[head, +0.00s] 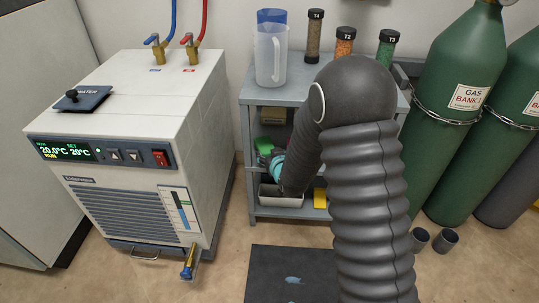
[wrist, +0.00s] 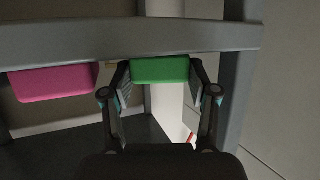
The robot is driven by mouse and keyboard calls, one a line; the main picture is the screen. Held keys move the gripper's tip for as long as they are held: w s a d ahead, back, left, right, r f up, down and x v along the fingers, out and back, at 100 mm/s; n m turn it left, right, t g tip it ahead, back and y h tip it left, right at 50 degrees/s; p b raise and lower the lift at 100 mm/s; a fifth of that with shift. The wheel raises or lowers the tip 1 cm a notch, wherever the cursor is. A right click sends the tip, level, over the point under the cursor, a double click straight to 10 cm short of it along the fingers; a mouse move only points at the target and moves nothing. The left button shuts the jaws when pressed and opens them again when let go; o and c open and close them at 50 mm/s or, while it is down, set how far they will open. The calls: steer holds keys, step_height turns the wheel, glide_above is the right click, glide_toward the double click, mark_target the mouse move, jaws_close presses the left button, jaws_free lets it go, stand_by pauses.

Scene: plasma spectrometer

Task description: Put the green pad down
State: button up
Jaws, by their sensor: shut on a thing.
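The green pad (wrist: 160,69) sits between the two fingers of my gripper (wrist: 160,82) in the wrist view, and the gripper is shut on it. In the head view the green pad (head: 264,146) shows at the open front of the grey shelf unit (head: 249,178), by my gripper (head: 270,158). My arm hides much of the unit's inside. In the wrist view a grey shelf edge (wrist: 90,42) runs across the picture just above the pad. I cannot tell whether the pad touches a surface.
A pink pad (wrist: 52,82) is left of the green pad in the wrist view. A white tray (head: 267,194) and a yellow object (head: 320,197) are low in the unit. A jug (head: 271,58) and capped tubes stand on top. The chiller (head: 130,150) is left, green gas cylinders (head: 455,100) right.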

steer(key=shift+f, duration=0.1)
steer(key=o, duration=0.7)
steer(key=shift+o, duration=0.2)
